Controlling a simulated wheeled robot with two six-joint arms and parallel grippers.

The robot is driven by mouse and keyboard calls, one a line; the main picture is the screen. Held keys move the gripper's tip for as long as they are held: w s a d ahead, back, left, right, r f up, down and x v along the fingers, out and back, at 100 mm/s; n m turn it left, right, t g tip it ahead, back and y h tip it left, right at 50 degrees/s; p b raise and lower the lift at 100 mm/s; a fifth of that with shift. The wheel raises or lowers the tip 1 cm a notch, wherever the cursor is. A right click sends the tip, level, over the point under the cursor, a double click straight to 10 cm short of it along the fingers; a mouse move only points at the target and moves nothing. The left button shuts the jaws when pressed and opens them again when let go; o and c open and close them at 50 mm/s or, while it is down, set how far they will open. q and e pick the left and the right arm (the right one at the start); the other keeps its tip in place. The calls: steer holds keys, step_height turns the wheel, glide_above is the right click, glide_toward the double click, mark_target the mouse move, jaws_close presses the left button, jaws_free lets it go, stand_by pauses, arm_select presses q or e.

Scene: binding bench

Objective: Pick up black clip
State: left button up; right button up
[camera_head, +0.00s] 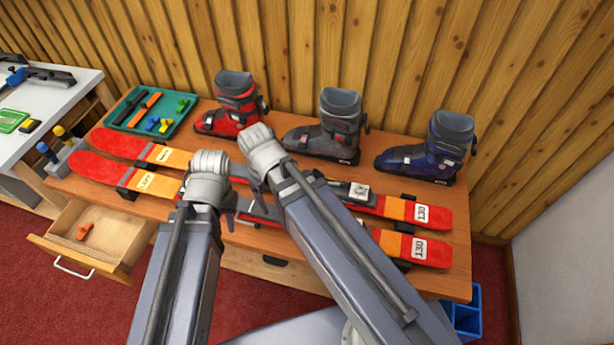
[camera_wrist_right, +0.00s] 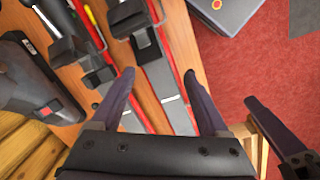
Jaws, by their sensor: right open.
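A long black piece (camera_head: 130,107) lies in the teal tray (camera_head: 171,128) at the back left of the bench, beside a similar orange piece (camera_head: 146,108). It is too small to tell for sure that it is the black clip. My left gripper (camera_head: 230,206) points down over the skis near the bench's middle; its jaws are mostly hidden by the arm. My right gripper (camera_wrist_right: 160,75) is open and empty in the right wrist view, above the skis.
Two red-and-orange skis (camera_head: 416,247) lie across the bench. A red boot (camera_head: 236,103), a grey boot (camera_head: 328,126) and a blue boot (camera_head: 435,147) stand behind. An open drawer (camera_head: 110,236) holds an orange piece (camera_head: 84,231). A white side table (camera_head: 60,103) stands left.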

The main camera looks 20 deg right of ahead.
steer(key=o, duration=0.3)
steer(key=w+d+n+y, duration=0.1)
steer(key=w+d+n, duration=0.4)
steer(key=w+d, duration=0.3)
steer(key=shift+w+d, duration=0.35)
steer(key=shift+w, duration=0.65)
steer(key=shift+w+d+n, duration=0.2)
steer(key=shift+d+n, duration=0.1)
steer(key=f+b, duration=0.7)
steer(key=f, duration=0.1)
steer(key=shift+w+a+b, duration=0.15)
steer(key=shift+a+b, duration=0.05)
steer(key=shift+b, duration=0.2)
steer(key=shift+r, duration=0.15)
